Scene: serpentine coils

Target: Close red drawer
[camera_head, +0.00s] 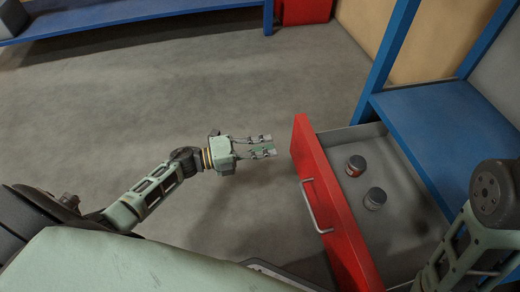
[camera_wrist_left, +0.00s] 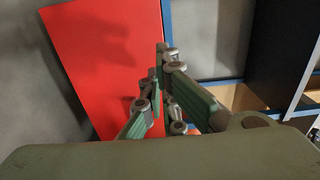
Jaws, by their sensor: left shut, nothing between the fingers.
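The red drawer (camera_head: 335,212) is pulled out from the blue-framed unit on the right, with its interior showing. A pale metal handle (camera_head: 315,207) is on its red front. My left gripper (camera_head: 272,147) is shut and empty, just left of the far end of the drawer front, with a small gap in the head view. In the left wrist view the fingers (camera_wrist_left: 158,85) point up past the red front (camera_wrist_left: 105,60); I cannot tell if they touch. My right arm shows at the lower right of the head view, but its gripper is out of view.
Two small cans, one (camera_head: 355,166) and another (camera_head: 375,198), stand inside the drawer. The blue shelf unit (camera_head: 445,125) rises behind it. A blue bench (camera_head: 130,17) and a red object (camera_head: 306,10) are at the far side. The grey floor between is clear.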

